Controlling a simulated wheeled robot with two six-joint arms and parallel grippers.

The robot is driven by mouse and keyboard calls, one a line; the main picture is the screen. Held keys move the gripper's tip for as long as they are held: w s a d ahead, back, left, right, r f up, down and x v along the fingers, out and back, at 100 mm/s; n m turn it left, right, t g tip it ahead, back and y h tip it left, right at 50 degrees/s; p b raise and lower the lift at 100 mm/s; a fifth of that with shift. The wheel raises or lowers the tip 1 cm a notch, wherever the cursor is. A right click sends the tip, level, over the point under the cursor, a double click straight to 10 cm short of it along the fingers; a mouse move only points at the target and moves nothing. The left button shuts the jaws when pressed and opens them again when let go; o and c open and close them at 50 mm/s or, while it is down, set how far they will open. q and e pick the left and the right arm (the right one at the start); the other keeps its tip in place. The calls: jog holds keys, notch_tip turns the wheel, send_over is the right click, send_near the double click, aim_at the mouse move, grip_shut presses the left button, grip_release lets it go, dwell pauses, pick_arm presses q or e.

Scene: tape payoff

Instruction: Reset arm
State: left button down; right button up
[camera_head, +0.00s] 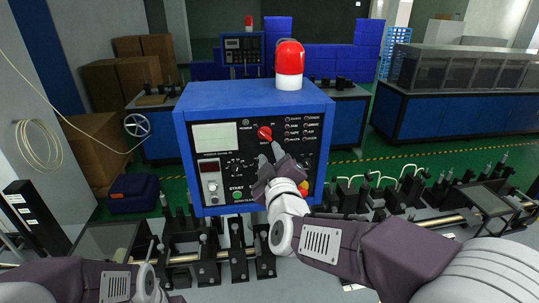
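My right arm comes in from the lower right, and its gripper (271,154) is in front of the blue control box (250,96). The two fingertips show a little apart, with nothing seen between them. They are just below the red knob (265,133) in the picture; whether they touch the panel I cannot tell. The gripper and wrist hide part of the panel's lower right. My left arm lies low along the bottom left edge, with its wrist (146,286) near the machine's front; its fingers are not clear.
A red beacon (289,64) stands on the box. A green start button (237,195) is low on the panel. Rollers and black brackets (208,262) line the machine below. Cardboard boxes (100,85) stand back left, and a blue cabinet with clear covers (450,118) back right.

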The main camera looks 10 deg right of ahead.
jog(key=d+f+m+g+h+b, duration=0.1)
jog(key=d+f+h+b, duration=0.1)
jog(key=d+f+b, duration=0.45)
jog(key=s+d+f+m+g+y+b, duration=0.1)
jog(key=s+f+g, duration=0.15)
jog(key=f, duration=0.75)
jog(key=s+d+f+g+b, duration=0.1)
jog(key=f+g, duration=0.2)
jog(key=f, duration=0.7)
jog(key=s+f+m+g, duration=0.3)
jog(key=s+f+g, duration=0.2)
jog(key=s, duration=0.4)
jog(key=s+f+m+g+y, duration=0.1)
jog(key=s+f+m+g, duration=0.3)
jog(key=s+f, duration=0.4)
jog(key=shift+s+f+g, duration=0.15)
jog(key=shift+s+g, duration=0.5)
jog(key=shift+s, duration=0.4)
jog(key=shift+d, duration=0.1)
